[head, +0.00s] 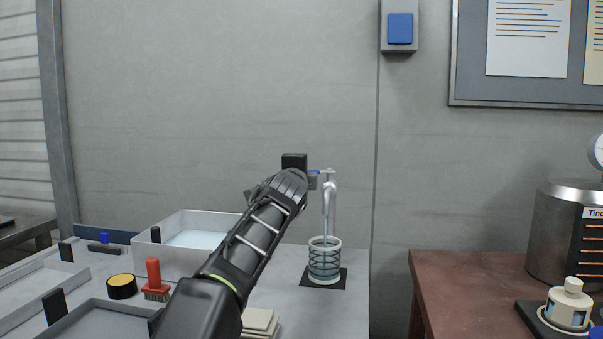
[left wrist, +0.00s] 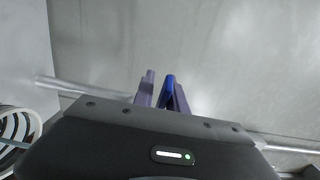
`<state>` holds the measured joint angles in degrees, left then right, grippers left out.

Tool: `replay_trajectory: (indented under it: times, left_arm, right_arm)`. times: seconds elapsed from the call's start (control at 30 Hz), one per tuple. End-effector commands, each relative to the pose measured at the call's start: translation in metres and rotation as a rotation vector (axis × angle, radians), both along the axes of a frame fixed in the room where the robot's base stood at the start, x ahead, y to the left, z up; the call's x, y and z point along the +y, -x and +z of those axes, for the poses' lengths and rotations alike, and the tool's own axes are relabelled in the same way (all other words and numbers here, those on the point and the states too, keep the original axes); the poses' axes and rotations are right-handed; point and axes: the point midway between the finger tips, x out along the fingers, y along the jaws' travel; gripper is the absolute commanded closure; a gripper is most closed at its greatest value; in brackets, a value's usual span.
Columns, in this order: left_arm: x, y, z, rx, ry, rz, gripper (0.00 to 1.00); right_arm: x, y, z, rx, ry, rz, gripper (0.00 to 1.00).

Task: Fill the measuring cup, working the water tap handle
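The metal water tap (head: 331,195) stands against the wall, with a thin stream below its spout. The measuring cup (head: 325,262) is upright under it on a black mat (head: 340,280), with bluish water inside. The blue tap handle (head: 314,172) is mostly hidden by my left arm in the head view. In the left wrist view, the blue handle (left wrist: 168,91) lies between the fingers of my left gripper (left wrist: 163,92). It is close to the right finger, with a gap to the left one, so the gripper looks open around it. My right gripper is out of view.
A white basin (head: 172,222), grey trays (head: 40,285), a red-handled brush (head: 154,280) and a yellow-and-black roll (head: 122,287) are on the counter at left. A reddish table (head: 465,275) with a metal vessel (head: 565,235) stands at right, across a gap.

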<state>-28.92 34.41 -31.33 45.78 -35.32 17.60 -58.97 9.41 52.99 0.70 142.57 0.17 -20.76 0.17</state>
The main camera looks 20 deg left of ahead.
Motion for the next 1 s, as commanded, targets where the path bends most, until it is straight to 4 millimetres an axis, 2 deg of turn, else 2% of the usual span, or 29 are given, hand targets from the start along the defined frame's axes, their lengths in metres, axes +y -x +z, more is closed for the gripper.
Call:
replay_trajectory:
  times: [0.13, 0.47, 0.57, 0.8, 1.0]
  left_arm:
    - [0.0, 0.0, 0.002, -0.003, 0.001, -0.001, 0.71]
    - [-0.001, 0.004, 0.002, -0.006, 0.0, -0.003, 0.71]
    - [-0.004, 0.013, 0.001, -0.008, 0.0, -0.004, 0.71]
    - [-0.008, 0.051, -0.002, -0.008, 0.003, -0.006, 0.71]
    - [-0.011, 0.074, 0.0, -0.005, 0.0, -0.003, 0.71]
  right_arm:
    - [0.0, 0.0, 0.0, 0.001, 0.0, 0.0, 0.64]
    - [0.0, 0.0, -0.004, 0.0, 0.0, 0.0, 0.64]
    - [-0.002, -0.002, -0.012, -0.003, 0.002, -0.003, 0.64]
    - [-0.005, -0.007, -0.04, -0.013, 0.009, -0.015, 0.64]
    - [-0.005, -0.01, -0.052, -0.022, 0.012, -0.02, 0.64]
